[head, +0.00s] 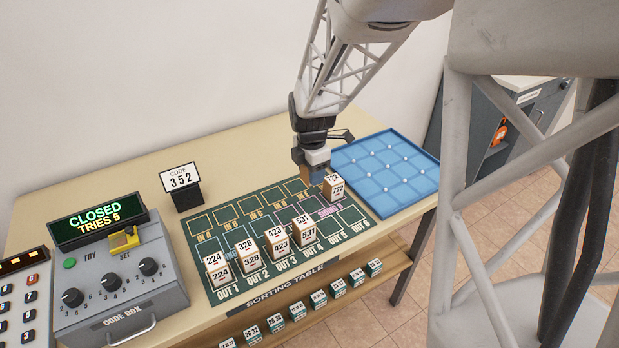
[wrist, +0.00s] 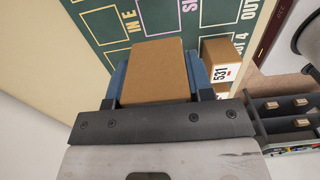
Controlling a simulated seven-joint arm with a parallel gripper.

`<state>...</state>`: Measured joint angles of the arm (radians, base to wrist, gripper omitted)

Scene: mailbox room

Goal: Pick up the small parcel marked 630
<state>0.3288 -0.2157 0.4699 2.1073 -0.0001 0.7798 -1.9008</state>
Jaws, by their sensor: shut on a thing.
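My gripper (head: 313,170) is low over the back right part of the green sorting mat, near the IN E and IN F cells. In the wrist view its two blue fingers (wrist: 158,82) are shut on a plain brown parcel (wrist: 152,66), one finger on each side. No number shows on the held parcel's visible face, so I cannot read whether it is 630. I cannot tell whether it touches the mat.
Parcels 224 (head: 217,268), 328 (head: 247,255), 423 (head: 277,243), 531 (head: 304,230) and 722 (head: 334,188) stand on the mat (head: 207,240). 722 is close beside my gripper. A blue tray (head: 384,172) lies behind right.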

